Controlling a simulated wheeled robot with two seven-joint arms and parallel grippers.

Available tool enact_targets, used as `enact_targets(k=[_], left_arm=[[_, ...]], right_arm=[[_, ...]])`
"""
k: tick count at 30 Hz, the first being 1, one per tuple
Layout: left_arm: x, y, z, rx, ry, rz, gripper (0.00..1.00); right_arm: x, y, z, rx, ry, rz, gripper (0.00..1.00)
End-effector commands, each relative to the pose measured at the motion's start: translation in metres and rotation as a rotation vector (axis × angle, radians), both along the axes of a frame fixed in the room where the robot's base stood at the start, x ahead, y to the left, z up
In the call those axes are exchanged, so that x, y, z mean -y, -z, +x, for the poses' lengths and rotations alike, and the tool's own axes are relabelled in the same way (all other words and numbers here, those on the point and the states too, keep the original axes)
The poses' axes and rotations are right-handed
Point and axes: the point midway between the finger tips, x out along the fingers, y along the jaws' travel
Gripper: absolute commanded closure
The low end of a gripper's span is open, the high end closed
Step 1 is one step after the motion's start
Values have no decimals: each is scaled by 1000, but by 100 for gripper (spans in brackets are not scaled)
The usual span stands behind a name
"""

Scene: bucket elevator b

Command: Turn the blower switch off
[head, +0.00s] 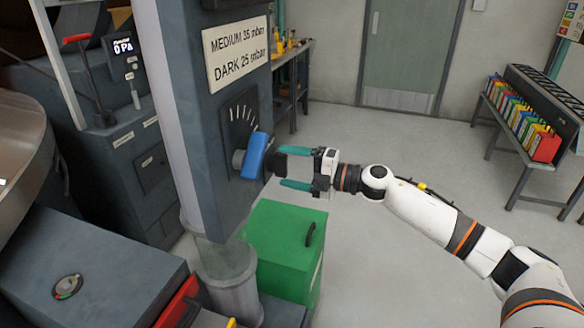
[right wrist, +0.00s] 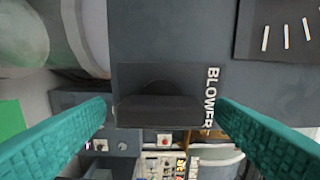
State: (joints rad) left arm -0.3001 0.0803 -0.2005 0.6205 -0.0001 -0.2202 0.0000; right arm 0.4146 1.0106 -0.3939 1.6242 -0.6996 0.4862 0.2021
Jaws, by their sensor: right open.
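The blower switch (right wrist: 158,82) is a black block on a black plate on the grey column, with the white word BLOWER beside it in the right wrist view. Whether it stands on or off I cannot tell. My right gripper (head: 282,168) is open in the head view, its teal fingers pointing left at the column, just right of the blue lever. In the right wrist view my right gripper (right wrist: 163,110) has its two fingers spread to either side of the switch, with no clear grip on it. My left gripper is not in view.
A blue lever (head: 253,156) with a marked dial (head: 238,118) sits on the column (head: 205,140), below a pressure sign (head: 236,52). A green box (head: 285,245) stands below my right gripper. A bench of coloured items (head: 520,115) is at the right. Open floor lies behind my right arm.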

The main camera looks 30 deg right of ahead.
Motion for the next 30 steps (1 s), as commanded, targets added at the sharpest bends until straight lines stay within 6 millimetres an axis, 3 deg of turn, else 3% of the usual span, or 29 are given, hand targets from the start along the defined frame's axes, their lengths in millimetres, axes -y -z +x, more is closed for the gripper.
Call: enact_targets(k=[7,18,30], left_arm=[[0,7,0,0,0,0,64],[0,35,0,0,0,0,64],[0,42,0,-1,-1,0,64]], right_arm=[[9,3,-8,-3,3,0,22],[48,6,-54,-5,1,-2,22],[75,2,-84,-3,0,1,22]])
